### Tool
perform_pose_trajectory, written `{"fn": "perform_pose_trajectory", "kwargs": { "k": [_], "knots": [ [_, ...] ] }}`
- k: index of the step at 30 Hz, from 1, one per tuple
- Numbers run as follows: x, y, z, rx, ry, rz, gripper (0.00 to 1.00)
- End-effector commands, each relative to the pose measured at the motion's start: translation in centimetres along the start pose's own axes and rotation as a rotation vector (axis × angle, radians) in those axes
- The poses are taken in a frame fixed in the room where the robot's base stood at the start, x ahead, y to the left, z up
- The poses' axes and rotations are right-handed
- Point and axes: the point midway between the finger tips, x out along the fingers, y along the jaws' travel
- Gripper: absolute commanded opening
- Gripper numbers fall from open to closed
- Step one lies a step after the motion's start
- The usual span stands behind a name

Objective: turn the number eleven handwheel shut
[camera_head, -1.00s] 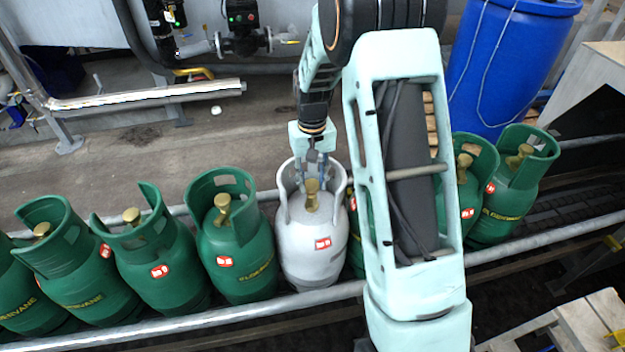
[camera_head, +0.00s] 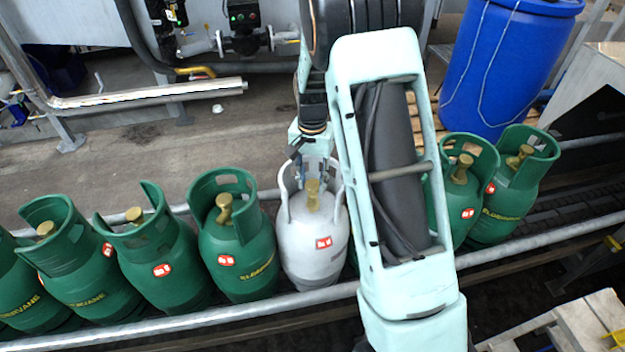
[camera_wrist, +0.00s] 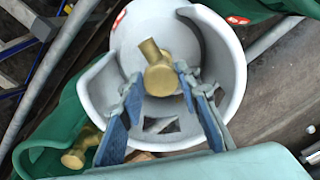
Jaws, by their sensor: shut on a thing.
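A light grey gas cylinder (camera_head: 312,250) with an open collar stands in the row of green ones. A brass valve with a knob (camera_head: 312,196) rises inside its collar. My gripper (camera_head: 313,178) reaches down into the collar from behind. In the wrist view the fingers (camera_wrist: 159,78), with blue pads, stand either side of the brass knob (camera_wrist: 160,76) and are shut on it. No number eleven can be read on any cylinder or knob.
Green cylinders with brass valves stand close on the left (camera_head: 235,245) and right (camera_head: 505,195). My arm hides part of the row. Metal rails (camera_head: 215,318) run along the row. A blue barrel (camera_head: 510,65) stands behind at the right.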

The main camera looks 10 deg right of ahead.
Motion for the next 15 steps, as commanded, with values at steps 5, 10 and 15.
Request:
{"fn": "perform_pose_trajectory", "kwargs": {
  "k": [5, 10, 15],
  "knots": [
    [-0.06, -0.02, -0.06, 0.009, 0.001, -0.001, 0.06],
    [-0.05, -0.02, -0.06, 0.009, 0.001, -0.001, 0.06],
    [-0.05, -0.02, -0.05, 0.008, 0.001, -0.001, 0.44]
  ]
}}
